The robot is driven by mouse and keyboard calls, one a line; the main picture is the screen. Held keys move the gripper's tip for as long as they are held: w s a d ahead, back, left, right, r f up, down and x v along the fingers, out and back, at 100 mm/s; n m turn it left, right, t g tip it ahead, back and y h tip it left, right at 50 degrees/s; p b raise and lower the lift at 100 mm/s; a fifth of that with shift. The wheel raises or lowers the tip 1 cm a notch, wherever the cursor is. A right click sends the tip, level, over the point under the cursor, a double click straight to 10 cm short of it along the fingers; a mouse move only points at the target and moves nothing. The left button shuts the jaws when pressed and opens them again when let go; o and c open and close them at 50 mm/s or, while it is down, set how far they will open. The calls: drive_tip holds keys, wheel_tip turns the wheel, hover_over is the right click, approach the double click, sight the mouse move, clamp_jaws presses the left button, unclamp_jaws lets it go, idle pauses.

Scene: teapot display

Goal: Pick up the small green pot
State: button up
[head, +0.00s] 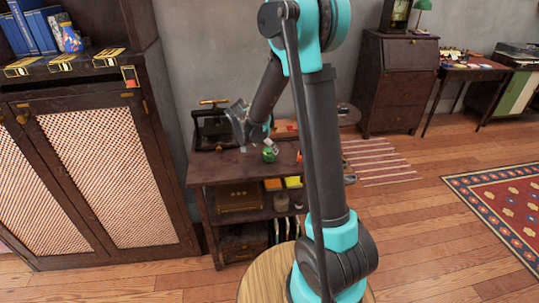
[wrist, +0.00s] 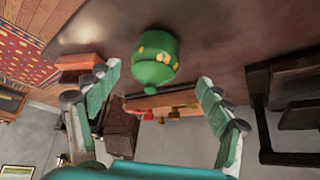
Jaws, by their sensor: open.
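The small green pot (head: 269,154) stands on the dark wooden top of a low shelf unit in the head view. In the wrist view the pot (wrist: 156,60) is green and rounded with yellow-orange marks, and it shows upside down at the upper middle. My gripper (wrist: 160,87) is open, its two green-padded fingers apart on the left and right. The pot lies beyond the gap between the fingertips, and no finger is seen touching it. In the head view my gripper (head: 250,140) is partly hidden and small, just left of the pot.
The shelf unit's top (head: 225,168) also holds a dark device (head: 212,125) at the left and a small white thing (head: 271,144) by the pot. Orange and yellow boxes (head: 293,182) sit below. A tall cabinet (head: 95,150) stands left. A round wooden top (head: 262,272) is in front.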

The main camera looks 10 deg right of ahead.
sight(267, 150)
drive_tip(key=x, duration=0.2)
drive_tip(key=s+x, duration=0.1)
drive_tip(key=x, duration=0.1)
drive_tip(key=shift+w+d+f, duration=0.1)
drive_tip(key=shift+d+f, duration=0.05)
drive_tip(key=shift+f, duration=0.15)
drive_tip(key=shift+w+d+f, duration=0.2)
drive_tip(key=shift+f, duration=0.3)
drive_tip(key=shift+c, duration=0.3)
drive_tip(key=c, duration=1.4)
drive_tip(key=shift+o, duration=0.2)
drive_tip(key=shift+r, duration=0.15)
